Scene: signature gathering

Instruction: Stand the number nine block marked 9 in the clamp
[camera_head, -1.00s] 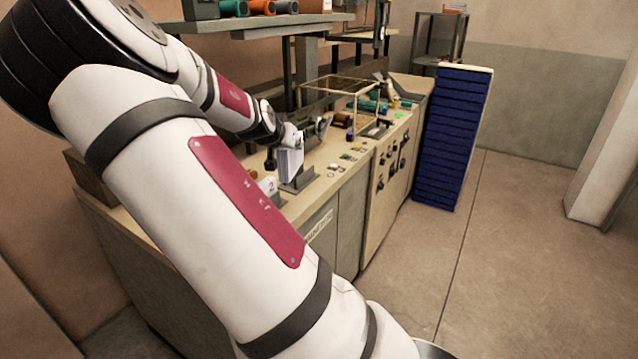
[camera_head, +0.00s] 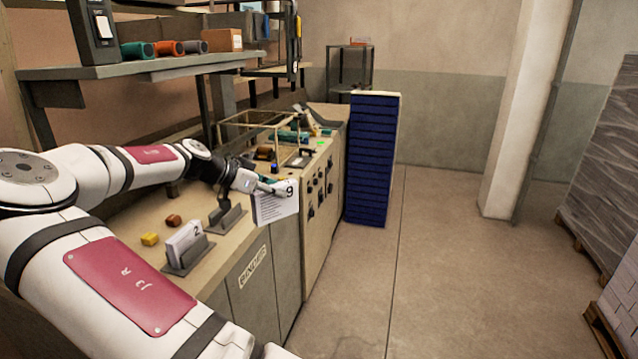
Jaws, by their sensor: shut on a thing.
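The block marked 9 (camera_head: 277,207) is a white block with printed lines on its face and a 9 at its upper right. My gripper (camera_head: 268,187) is shut on its upper part and holds it out by the front edge of the bench, close to upright. A grey clamp (camera_head: 228,217) stands on the bench to the left of the block and looks empty. A second grey clamp (camera_head: 188,260), nearer, has a white block marked 2 (camera_head: 184,241) standing in it. The fingertips are small, and the block hides part of the bench.
Yellow (camera_head: 149,239) and brown (camera_head: 173,220) pieces lie on the bench (camera_head: 132,222). Behind are a wire-frame box (camera_head: 262,118) and a shelf (camera_head: 150,68) with rolls. A blue stack (camera_head: 371,160) stands past the bench.

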